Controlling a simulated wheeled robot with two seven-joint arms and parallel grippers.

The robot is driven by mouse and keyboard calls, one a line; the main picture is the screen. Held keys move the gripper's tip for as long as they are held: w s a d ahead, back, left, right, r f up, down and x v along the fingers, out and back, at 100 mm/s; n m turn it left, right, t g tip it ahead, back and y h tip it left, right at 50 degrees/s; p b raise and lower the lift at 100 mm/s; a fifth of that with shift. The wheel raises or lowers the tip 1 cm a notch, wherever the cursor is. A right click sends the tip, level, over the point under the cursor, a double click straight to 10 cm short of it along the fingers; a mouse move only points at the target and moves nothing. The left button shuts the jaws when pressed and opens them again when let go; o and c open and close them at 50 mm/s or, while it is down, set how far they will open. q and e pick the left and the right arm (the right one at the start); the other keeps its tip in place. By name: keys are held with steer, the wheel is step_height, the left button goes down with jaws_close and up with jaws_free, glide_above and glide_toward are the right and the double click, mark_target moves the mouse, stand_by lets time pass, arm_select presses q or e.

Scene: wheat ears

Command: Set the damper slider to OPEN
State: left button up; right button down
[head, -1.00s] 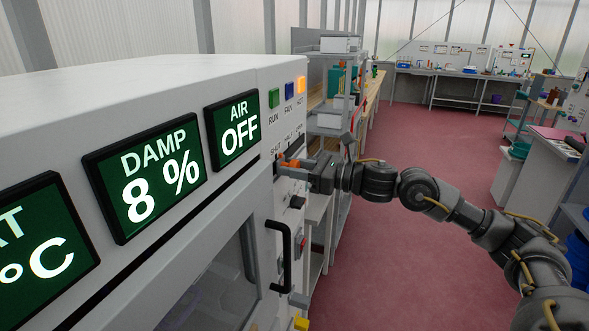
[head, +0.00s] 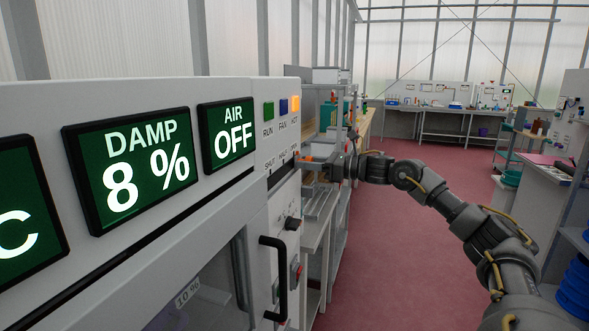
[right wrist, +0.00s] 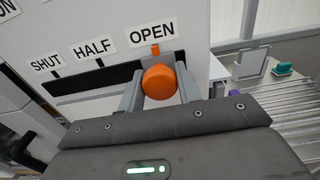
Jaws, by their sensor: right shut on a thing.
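The damper slider's round orange knob (right wrist: 158,82) sits at the right end of a dark slot (right wrist: 95,80), under the OPEN label (right wrist: 152,34) in the right wrist view. The SHUT label (right wrist: 47,63) and HALF label (right wrist: 92,47) are further left. My right gripper (right wrist: 159,90) is shut on the knob, one grey finger on each side. In the head view my right gripper (head: 312,164) is at the right edge of the cabinet front, and only a little of the knob (head: 306,157) shows there. My left gripper is not in view.
The white cabinet carries a DAMP 8 % display (head: 135,175) and an AIR OFF display (head: 228,136). Green, blue and lit orange buttons (head: 295,104) are above the slot. A black door handle (head: 275,278) sticks out below. Red floor (head: 385,250) is clear to the right.

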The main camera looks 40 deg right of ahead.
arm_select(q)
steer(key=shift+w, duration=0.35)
arm_select(e)
steer(key=shift+d+r, duration=0.2)
steer(key=c, duration=1.3)
jaws_free()
steer(key=shift+w, duration=0.1)
steer(key=o, duration=0.3)
steer(key=shift+w+f, duration=0.1)
steer(key=shift+f, duration=0.1)
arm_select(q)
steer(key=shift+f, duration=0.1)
arm_select(e)
steer(key=shift+o, duration=0.2)
arm_select(q)
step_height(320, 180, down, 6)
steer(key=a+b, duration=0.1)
steer(key=b, duration=0.5)
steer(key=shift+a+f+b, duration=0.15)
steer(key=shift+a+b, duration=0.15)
arm_select(e)
steer(key=v, duration=1.1)
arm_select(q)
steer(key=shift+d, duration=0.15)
